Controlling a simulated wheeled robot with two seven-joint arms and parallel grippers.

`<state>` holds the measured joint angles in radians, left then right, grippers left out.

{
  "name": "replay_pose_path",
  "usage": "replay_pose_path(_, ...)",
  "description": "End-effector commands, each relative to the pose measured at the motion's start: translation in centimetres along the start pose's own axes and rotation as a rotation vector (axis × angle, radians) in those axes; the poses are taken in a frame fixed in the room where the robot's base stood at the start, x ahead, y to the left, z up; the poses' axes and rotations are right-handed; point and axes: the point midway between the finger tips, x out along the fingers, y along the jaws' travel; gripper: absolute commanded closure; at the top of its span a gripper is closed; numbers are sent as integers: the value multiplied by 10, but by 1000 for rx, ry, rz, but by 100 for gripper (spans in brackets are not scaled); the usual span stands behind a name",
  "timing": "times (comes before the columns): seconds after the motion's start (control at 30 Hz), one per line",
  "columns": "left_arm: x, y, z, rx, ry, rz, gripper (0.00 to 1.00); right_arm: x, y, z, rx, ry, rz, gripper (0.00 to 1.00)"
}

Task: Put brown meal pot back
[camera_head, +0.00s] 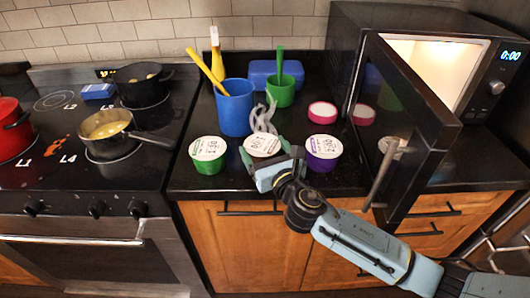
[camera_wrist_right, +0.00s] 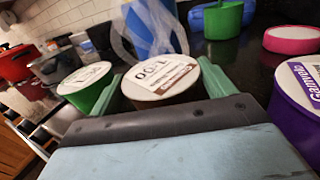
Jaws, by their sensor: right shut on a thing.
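The brown meal pot (camera_head: 262,144) has a white printed lid, and pale steam rises behind or from it. It stands upright at the counter's front, between the green-sided pot (camera_head: 208,152) and the purple pot (camera_head: 322,150). I cannot tell whether it touches the counter. My right gripper (camera_head: 266,154) is shut on it from the front, one finger on each side. In the right wrist view the brown pot (camera_wrist_right: 162,79) sits between the green fingers, its lower part hidden by the gripper. My left gripper is not in view.
The microwave (camera_head: 345,45) at right is lit, its door (camera_head: 412,110) open towards my right arm. Blue (camera_head: 235,108) and green (camera_head: 281,92) cups, a blue box (camera_head: 262,68) and a pink-rimmed pot (camera_head: 322,112) stand behind. A stove with pans (camera_head: 103,124) is at left.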

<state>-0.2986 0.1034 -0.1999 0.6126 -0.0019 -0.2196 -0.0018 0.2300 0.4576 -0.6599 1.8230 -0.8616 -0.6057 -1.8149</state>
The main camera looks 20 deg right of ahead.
Motion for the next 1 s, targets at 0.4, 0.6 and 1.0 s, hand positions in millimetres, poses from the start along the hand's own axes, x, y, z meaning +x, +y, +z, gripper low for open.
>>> replay_pose_path(0.4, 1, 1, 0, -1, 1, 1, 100, 0, 0, -2, -1, 0, 0, 0)
replay_pose_path(0.6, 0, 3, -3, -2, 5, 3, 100, 0, 0, 0, 0, 0, 0, 0)
replay_pose_path(1.0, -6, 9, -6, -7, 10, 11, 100, -69, 0, -1, -1, 3, 2, 0)
